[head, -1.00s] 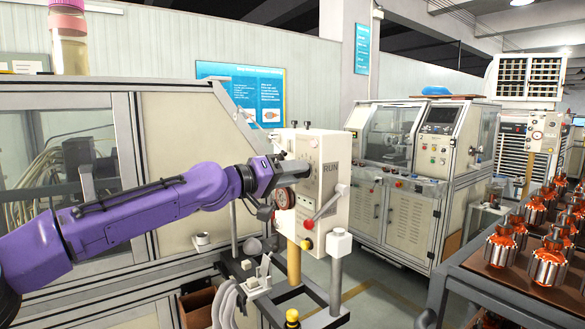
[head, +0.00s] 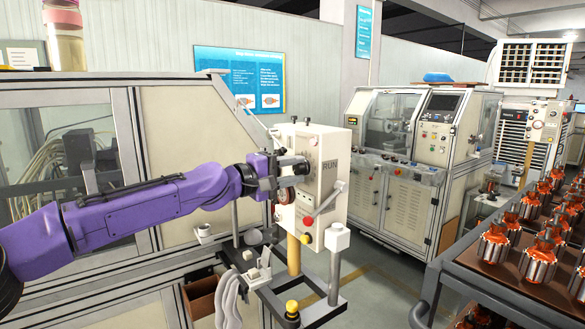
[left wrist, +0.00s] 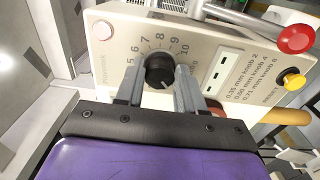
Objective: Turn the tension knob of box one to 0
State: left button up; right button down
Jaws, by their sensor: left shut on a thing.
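A cream control box (head: 322,190) marked "RUN" stands on a post near the middle of the head view. Its face also shows in the left wrist view (left wrist: 225,60), with a black tension knob (left wrist: 158,70) inside an arc of numbers; 5 to 10 are readable. A small light mark shows near the knob's lower edge. My left gripper (head: 285,172) reaches the box from the left. In the left wrist view its two grey fingers (left wrist: 158,88) are shut on the knob, one on each side. The low end of the scale is hidden. My right gripper is not in view.
A lever with a red ball (left wrist: 295,40) and a yellow button (left wrist: 293,80) sit on the box face beside the fingers. A rack of orange armatures (head: 500,250) is at the right. A similar box (head: 545,125) stands farther back. A winding machine (head: 415,160) is behind.

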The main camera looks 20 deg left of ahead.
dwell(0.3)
pick_arm(q)
jog(key=o, duration=1)
jog(key=shift+o, duration=0.2)
jog(key=b+v, duration=0.2)
jog(key=v, duration=0.8)
jog(key=shift+b, duration=0.4)
jog(key=shift+s+a, duration=0.15)
jog(key=shift+a, duration=0.05)
